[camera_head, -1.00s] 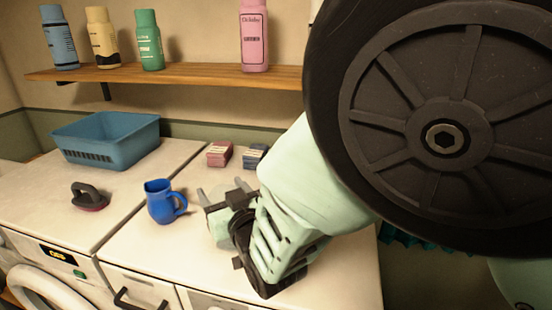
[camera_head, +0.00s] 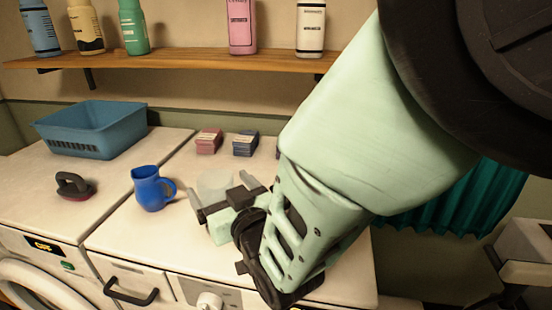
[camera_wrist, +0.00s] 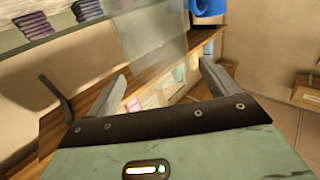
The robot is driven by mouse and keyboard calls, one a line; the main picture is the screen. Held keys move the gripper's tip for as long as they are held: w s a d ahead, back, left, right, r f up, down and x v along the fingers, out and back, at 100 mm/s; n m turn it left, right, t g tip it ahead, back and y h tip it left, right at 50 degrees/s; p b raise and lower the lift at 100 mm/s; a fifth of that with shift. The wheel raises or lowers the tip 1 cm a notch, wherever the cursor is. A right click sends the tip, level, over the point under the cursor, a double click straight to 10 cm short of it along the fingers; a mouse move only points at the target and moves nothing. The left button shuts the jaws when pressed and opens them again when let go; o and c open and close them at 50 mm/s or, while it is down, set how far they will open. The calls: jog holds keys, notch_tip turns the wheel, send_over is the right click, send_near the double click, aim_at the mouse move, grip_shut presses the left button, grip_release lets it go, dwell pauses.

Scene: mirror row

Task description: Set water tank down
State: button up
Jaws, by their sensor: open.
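The water tank (camera_head: 218,232) is a pale, translucent container. It appears to stand upright on the white machine top, right of the blue mug (camera_head: 151,188). My gripper (camera_head: 224,196) is open, with its fingers on either side of the tank's upper part. In the wrist view the see-through tank (camera_wrist: 150,35) shows between and beyond the spread fingers of my gripper (camera_wrist: 165,82). Whether a finger touches the tank, I cannot tell.
A dark-handled brush (camera_head: 74,185) and a blue basket (camera_head: 98,132) stand to the left. A wooden shelf (camera_head: 170,58) with several bottles runs above. The machine top's front is clear.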

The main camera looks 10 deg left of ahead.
jog(key=s+d+f+g+h, duration=0.1)
jog(key=d, duration=0.2)
jog(key=s+d+f+g+h+b, duration=0.1)
jog(key=s+d, duration=0.1)
jog(key=s+d+f+m+g+h, duration=0.1)
jog(key=d, duration=0.2)
jog(key=shift+s+d+g+b, duration=0.2)
jog(key=shift+d+g+b, duration=0.15)
jog(key=shift+g, duration=0.05)
jog(key=s+d+g, duration=0.1)
jog(key=d, duration=0.1)
jog(key=s+d+f+g+h, duration=0.1)
jog(key=d+g, duration=0.1)
jog(key=shift+s+f+h, duration=0.2)
jog(key=shift+h, duration=0.1)
jog(key=s+d+g+h, duration=0.6)
jog(key=s+d, duration=0.6)
jog(key=d, duration=0.5)
jog(key=shift+s+r+n+g, duration=0.25)
jog(key=shift+s+n+g, duration=0.15)
jog(key=shift+g, duration=0.1)
